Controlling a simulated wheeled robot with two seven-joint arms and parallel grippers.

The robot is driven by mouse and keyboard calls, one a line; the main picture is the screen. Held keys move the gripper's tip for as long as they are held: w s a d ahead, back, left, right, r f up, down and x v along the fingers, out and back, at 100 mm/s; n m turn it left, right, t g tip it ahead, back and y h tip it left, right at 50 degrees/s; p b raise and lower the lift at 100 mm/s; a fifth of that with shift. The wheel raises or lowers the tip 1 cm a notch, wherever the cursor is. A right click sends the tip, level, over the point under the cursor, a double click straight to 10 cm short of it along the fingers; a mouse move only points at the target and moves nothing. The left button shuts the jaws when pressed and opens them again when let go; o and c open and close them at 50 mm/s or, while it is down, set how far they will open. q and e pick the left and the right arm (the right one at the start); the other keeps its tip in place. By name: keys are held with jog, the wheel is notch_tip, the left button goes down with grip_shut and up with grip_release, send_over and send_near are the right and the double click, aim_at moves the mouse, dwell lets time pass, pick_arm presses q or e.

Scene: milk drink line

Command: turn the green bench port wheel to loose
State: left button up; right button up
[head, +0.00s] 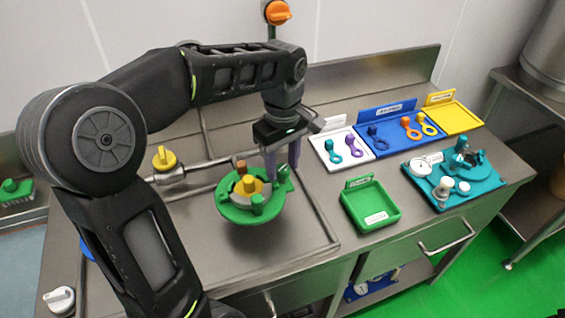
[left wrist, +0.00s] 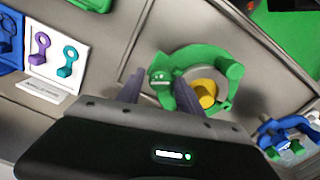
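The green bench port wheel (head: 232,211) is a round green fitting on the steel bench, with a yellow hub (head: 247,187) in its middle. It also shows in the left wrist view (left wrist: 229,72). A small green tab with pale marks (head: 284,184) stands at its right side; in the left wrist view this tab (left wrist: 160,80) appears between my fingers. My left gripper (head: 282,172) points down at that side of the wheel. Its two purplish fingers are apart, with visible space around the tab; contact cannot be told. My right gripper is not in view.
A green tray (head: 372,222), a white tool mat (head: 323,168), a blue mat (head: 385,150) and a yellow tray (head: 462,115) lie to the right. A teal tray (head: 490,192) holds a gauge and fittings. A yellow valve handle (head: 164,158) sits left of the wheel.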

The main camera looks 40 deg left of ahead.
aim_at(283, 168)
pick_arm(q)
jog(key=shift+o, duration=0.7)
jog(key=shift+r, duration=0.55)
notch_tip(283, 168, up, 6)
jog(key=shift+f+p, duration=0.1)
jog(key=shift+p, duration=0.45)
jog(key=shift+r+p, duration=0.35)
jog(key=shift+r, duration=0.15)
jog(key=shift+f, duration=0.1)
